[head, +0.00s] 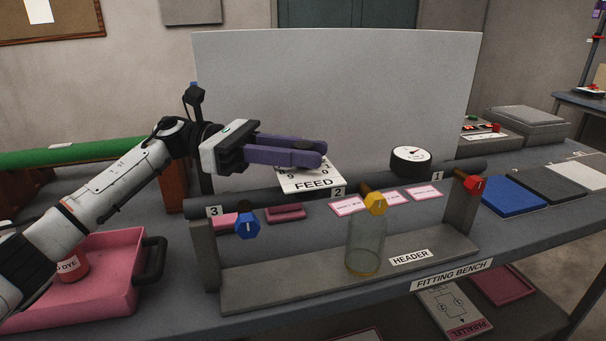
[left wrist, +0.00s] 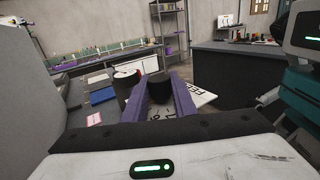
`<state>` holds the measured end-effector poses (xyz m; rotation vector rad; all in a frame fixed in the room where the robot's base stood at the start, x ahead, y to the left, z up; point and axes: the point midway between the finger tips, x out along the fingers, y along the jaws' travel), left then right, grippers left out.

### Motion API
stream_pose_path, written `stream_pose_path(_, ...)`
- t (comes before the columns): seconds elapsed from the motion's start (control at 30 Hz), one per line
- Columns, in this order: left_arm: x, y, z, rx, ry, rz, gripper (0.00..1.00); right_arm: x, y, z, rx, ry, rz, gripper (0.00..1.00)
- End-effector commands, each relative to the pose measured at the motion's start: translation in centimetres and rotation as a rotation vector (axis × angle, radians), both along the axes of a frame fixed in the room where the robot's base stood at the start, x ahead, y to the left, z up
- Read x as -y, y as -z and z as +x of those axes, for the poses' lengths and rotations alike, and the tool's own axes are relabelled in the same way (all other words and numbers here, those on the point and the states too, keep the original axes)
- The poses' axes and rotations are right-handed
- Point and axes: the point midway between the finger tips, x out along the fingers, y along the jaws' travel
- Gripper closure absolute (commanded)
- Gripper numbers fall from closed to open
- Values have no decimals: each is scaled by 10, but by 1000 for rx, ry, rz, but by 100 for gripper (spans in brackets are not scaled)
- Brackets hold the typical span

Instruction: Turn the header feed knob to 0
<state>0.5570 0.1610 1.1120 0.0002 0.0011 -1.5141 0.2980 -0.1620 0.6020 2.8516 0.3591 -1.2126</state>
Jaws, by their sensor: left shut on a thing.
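The header feed knob is a dark round knob (left wrist: 158,86) on a white FEED dial plate (head: 312,184). The plate lies behind the header pipe and also shows in the left wrist view (left wrist: 204,97). My left gripper (head: 306,154) comes in from the left above the plate, its purple fingers shut on the knob. In the left wrist view the fingers (left wrist: 161,97) stand on either side of it. The fingers cover much of the dial, with only a few figures showing near its front edge. I cannot tell which figure the knob points to. My right gripper is not seen.
A grey pipe on the HEADER stand (head: 309,265) carries blue (head: 247,226), yellow (head: 375,204) and red (head: 474,186) valve handles. A glass cylinder (head: 366,245) stands under the yellow one. A round gauge (head: 411,160) is right of the dial. A pink tray (head: 118,245) lies left.

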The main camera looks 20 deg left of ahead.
Motion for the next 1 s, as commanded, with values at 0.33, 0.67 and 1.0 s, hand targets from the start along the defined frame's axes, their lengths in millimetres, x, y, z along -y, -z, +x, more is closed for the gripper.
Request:
stream_pose_path(0.33,1,-2,1,1,215,-7,98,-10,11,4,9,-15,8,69)
stream_pose_path(0.67,1,-3,0,1,324,-7,98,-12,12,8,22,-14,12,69)
stream_pose_path(1.0,1,-3,0,2,363,-6,98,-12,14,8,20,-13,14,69)
